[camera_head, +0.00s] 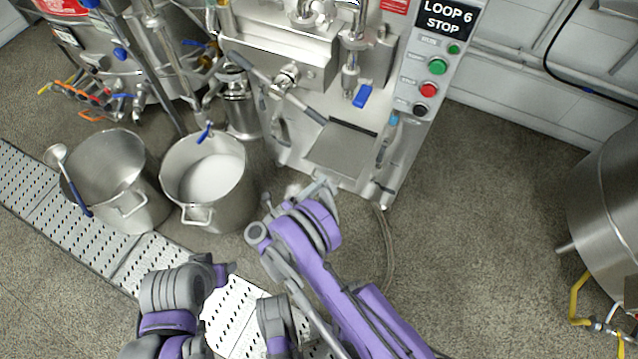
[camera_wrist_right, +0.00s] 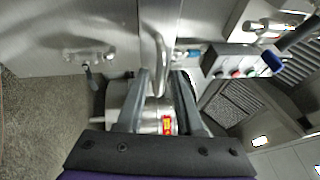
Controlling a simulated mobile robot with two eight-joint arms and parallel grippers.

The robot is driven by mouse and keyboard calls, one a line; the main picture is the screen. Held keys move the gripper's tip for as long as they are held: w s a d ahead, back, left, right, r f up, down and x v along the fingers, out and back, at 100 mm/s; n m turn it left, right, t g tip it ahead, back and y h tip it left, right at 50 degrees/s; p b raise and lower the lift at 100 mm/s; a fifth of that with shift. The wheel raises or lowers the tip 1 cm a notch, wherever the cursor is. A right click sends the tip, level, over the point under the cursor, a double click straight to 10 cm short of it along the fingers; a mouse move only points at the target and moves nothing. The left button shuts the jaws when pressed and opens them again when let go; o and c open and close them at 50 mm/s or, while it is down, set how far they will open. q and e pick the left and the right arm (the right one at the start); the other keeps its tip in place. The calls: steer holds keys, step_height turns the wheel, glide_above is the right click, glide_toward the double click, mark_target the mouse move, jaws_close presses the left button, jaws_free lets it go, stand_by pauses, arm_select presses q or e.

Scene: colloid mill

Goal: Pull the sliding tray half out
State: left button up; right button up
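The sliding tray looks like the flat grey plate (camera_head: 342,150) low in the front of the steel machine, between its side walls. My right gripper (camera_head: 322,188) is just below the tray's front edge in the head view, largely hidden by my purple wrist. In the right wrist view, the right gripper's fingers (camera_wrist_right: 160,85) stand apart, with a curved bright metal bar (camera_wrist_right: 157,45) showing between and beyond them. I cannot tell whether they touch it. My left arm is folded low at the left; its gripper's fingers cannot be made out.
Two steel pots, one empty-looking (camera_head: 105,165) with a ladle and one with white contents (camera_head: 207,178), stand left of the machine. A control panel (camera_head: 430,75) rises at its right. A steel vessel (camera_head: 610,200) stands far right. Floor between is clear.

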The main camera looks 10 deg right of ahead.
stand_by(0.3)
steer(key=p+v, duration=0.1)
steer(key=v, duration=0.9)
steer(key=shift+s+a+f, duration=0.1)
steer(key=shift+s+a, duration=0.15)
steer(key=shift+a, duration=0.05)
